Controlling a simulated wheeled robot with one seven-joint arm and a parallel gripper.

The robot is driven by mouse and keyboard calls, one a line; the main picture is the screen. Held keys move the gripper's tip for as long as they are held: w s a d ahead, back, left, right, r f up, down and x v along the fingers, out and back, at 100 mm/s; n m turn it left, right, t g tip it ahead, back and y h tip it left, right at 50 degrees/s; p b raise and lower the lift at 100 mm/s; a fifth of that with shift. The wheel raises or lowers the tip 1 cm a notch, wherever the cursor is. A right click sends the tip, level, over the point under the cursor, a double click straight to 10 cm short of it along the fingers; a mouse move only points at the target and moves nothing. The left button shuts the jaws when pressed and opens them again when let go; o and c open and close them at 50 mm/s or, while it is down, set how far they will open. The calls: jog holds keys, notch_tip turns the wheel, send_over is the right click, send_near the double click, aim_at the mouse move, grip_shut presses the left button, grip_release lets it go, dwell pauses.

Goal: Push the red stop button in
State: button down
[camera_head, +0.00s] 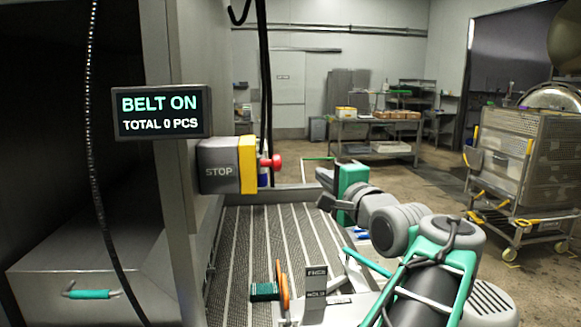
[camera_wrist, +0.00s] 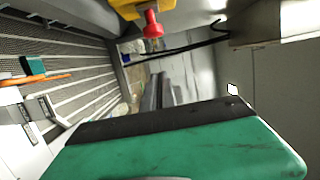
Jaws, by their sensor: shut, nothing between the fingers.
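The red stop button (camera_head: 272,162) sticks out from the yellow face (camera_head: 247,164) of a grey box marked STOP (camera_head: 218,170), on a post beside the belt. In the wrist view, the red button (camera_wrist: 152,25) is at the top, under its yellow housing (camera_wrist: 145,8). My gripper (camera_head: 324,190) is shut and empty. It is to the right of the button and a little lower in the head view, with a visible gap between them. In the wrist view, the dark fingers (camera_wrist: 158,92) lie together below the button, not touching it.
A display (camera_head: 160,112) above the box reads BELT ON, TOTAL 0 PCS. A wheeled basket cart (camera_head: 520,160) stands at right. Black cables hang near the post.

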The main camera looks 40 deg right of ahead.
aim_at(270, 163)
jog(key=w+p, duration=0.2)
jog(key=w, duration=0.9)
jog(key=shift+f, duration=0.1)
